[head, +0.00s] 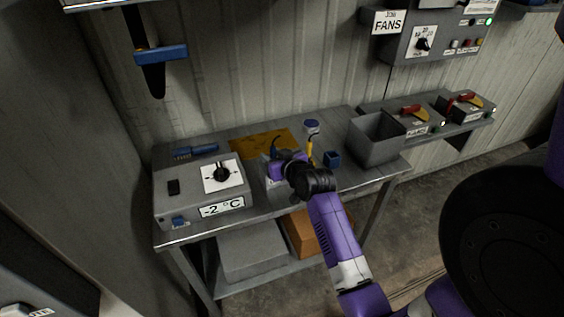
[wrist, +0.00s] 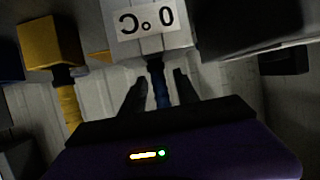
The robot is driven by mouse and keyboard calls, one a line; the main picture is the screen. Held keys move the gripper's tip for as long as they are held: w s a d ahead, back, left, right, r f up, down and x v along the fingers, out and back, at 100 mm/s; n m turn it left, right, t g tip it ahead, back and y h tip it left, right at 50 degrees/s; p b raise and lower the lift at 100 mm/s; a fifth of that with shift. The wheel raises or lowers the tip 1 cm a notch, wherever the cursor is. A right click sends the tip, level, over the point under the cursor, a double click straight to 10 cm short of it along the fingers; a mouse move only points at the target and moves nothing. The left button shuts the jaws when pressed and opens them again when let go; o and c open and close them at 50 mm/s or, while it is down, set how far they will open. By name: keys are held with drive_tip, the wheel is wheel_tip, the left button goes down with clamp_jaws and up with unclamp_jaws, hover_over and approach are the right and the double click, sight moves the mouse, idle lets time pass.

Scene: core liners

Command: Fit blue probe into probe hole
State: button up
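In the wrist view, a thin blue shaft, apparently the blue probe (wrist: 161,88), stands between the two dark fingers of my gripper (wrist: 159,77). A gap shows on each side of it, so the fingers look open around it. Its upper end meets a pale block (wrist: 152,45) with an upside-down "0 °C" label. In the head view, my gripper (head: 277,168) is low over the middle of the bench and hides the probe's lower part. A dark curved piece (head: 275,146) rises just behind it. I cannot make out the probe hole.
On the bench (head: 262,207), a grey box (head: 200,192) reading -2 °C stands left. A blue brush (head: 195,151) and orange sheet (head: 262,143) lie behind. A yellow probe (head: 310,152), a blue cube (head: 332,159) and a grey bin (head: 376,145) stand right.

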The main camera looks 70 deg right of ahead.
drive_tip(key=v, duration=1)
drive_tip(key=s+a+f+n+t+y, duration=0.1)
drive_tip(key=s+a+f+n+y, duration=0.1)
drive_tip(key=a, duration=0.9)
drive_tip(key=s+a+f+n+t+y, duration=0.1)
drive_tip(key=a+f+n, duration=0.1)
drive_tip(key=a, duration=0.8)
drive_tip(key=s+a+r+n+t+y, duration=0.1)
drive_tip(key=s+a+r+n+y, duration=0.1)
drive_tip(key=s+a, duration=0.4)
drive_tip(key=s+a+r+n+t+y, duration=0.1)
drive_tip(key=s+a+r+y, duration=0.3)
drive_tip(key=a, duration=0.5)
drive_tip(key=shift+s+r+n+t+b, duration=0.3)
drive_tip(key=shift+s+r+n, duration=0.2)
drive_tip(key=shift+s+n, duration=0.3)
